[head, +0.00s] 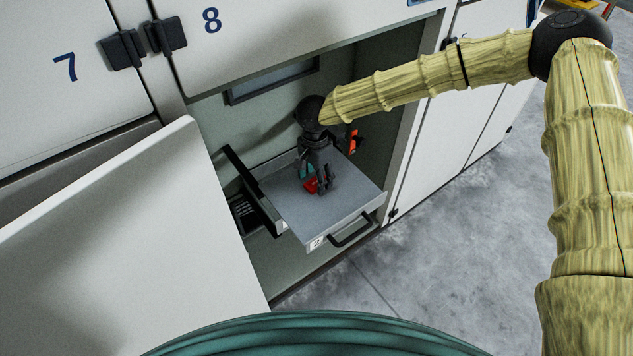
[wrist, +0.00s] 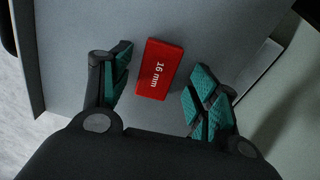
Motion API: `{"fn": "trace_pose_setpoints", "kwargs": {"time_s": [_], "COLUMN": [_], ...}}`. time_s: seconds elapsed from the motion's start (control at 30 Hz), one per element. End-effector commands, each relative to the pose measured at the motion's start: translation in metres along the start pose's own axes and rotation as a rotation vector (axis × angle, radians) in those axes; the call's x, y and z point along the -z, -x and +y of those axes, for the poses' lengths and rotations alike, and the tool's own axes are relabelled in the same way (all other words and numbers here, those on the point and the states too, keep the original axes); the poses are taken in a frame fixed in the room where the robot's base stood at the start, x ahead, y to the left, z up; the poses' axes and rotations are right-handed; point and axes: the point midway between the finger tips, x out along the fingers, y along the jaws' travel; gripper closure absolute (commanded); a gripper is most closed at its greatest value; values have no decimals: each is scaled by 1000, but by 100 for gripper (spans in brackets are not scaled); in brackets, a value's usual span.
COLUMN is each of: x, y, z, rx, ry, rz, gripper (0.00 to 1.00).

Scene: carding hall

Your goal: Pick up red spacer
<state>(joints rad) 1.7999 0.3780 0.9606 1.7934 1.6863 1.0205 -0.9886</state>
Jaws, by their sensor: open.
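In the head view the spacer (head: 312,185) shows in part beneath my gripper (head: 321,188). Gaps show between the spacer and both fingers. I cannot tell the fingertips' exact height above the drawer floor.
The pulled-out drawer (head: 350,205) has a black handle (head: 351,231) at its front and sits inside an open cabinet below door 8. An open white door (head: 130,240) stands at the left. An orange-red object (head: 355,141) is behind the gripper. Grey floor is clear at right.

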Motion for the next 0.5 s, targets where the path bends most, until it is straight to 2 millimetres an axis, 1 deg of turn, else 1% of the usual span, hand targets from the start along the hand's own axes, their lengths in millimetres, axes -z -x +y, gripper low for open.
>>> {"fn": "trace_pose_setpoints", "kwargs": {"time_s": [0.13, 0.33, 0.37, 0.5], "x": [1, 2, 1, 1], "y": [-11, -12, -12, -12], "z": [0, 0, 0, 0], "rx": [1, 1, 1, 1], "ry": [-1, -1, -1, -1], "rz": [1, 0, 0, 0], "gripper": [39, 39, 43, 68]}}
